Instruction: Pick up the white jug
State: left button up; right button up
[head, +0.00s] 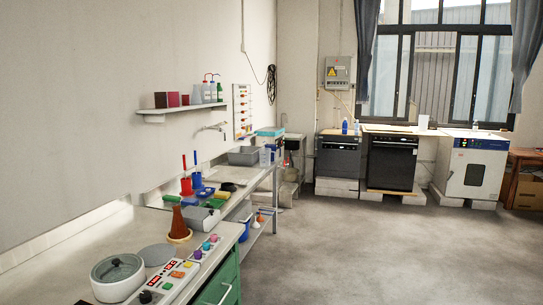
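I cannot make out a white jug for certain. A small white object (423,122) stands on the far counter below the window, between the black appliance and the white oven; it is too small to tell whether it is a jug. A pale, bluish container (265,157) stands at the far end of the left bench, also too small to name surely. Neither of my grippers is in view.
The left bench (228,236) runs along the wall with a hot plate panel (165,284), a brown cone (179,224) and a grey bin (243,156). A white drying oven (471,166) stands at the far right. The grey floor (370,250) is clear.

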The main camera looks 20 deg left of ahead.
aim_at(265, 154)
jog(key=i+u, duration=0.15)
jog(key=i+l, duration=0.1)
jog(key=i, duration=4.6)
jog(key=i+u, duration=0.25)
jog(key=i, duration=0.3)
jog(key=i+u, duration=0.25)
jog(key=i, duration=0.35)
jog(key=i+l+u, duration=0.25)
jog(key=i, duration=0.35)
jog(key=i+l+u, duration=0.25)
jog(key=i, duration=0.3)
jog(key=j+u, duration=0.1)
jog(key=u, duration=1.3)
